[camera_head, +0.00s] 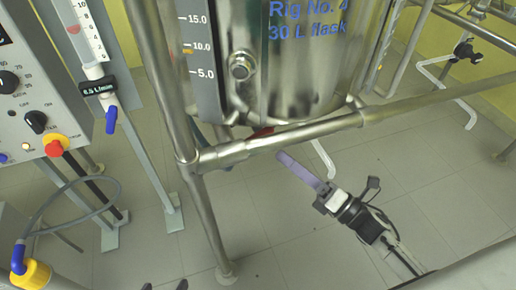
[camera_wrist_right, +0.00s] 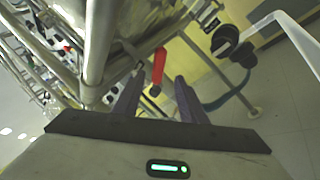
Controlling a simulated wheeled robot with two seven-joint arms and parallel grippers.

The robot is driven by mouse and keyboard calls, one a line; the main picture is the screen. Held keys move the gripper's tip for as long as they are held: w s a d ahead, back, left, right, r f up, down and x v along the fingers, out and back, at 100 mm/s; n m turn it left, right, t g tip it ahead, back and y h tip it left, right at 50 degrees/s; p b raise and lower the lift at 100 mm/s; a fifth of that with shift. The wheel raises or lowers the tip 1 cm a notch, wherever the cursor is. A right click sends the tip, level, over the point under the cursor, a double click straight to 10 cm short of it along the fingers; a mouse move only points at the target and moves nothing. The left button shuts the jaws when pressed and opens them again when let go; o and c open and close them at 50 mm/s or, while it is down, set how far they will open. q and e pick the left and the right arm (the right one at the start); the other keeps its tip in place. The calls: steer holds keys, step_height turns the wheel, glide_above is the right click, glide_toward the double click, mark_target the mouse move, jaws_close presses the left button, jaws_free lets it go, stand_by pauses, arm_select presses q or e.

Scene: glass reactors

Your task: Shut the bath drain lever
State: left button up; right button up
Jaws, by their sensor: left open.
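A red lever (camera_wrist_right: 158,68) hangs under the steel vessel in the right wrist view, ending in a dark tip. In the head view only a sliver of the red lever (camera_head: 262,132) shows below the vessel, partly hidden by the frame rail. My right gripper (camera_wrist_right: 158,78) has its two purple fingers apart, with the lever between and beyond the tips; contact cannot be told. In the head view, the right gripper (camera_head: 284,158) shows one finger edge-on, pointing up-left toward the rail. Two dark tips of my left gripper (camera_head: 163,286) show apart at the bottom edge.
The steel vessel (camera_head: 300,70) stands in a tube frame whose rail (camera_head: 290,135) crosses close above the right gripper. A control panel (camera_head: 40,90) and blue-handled flow meter (camera_head: 110,105) stand left. A black-handled valve (camera_head: 465,50) with white pipe is at right. Floor is clear in the middle.

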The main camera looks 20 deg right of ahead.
steer(key=x, duration=1)
steer(key=shift+a+r, duration=0.1)
steer(key=shift+r, duration=0.05)
jaws_close()
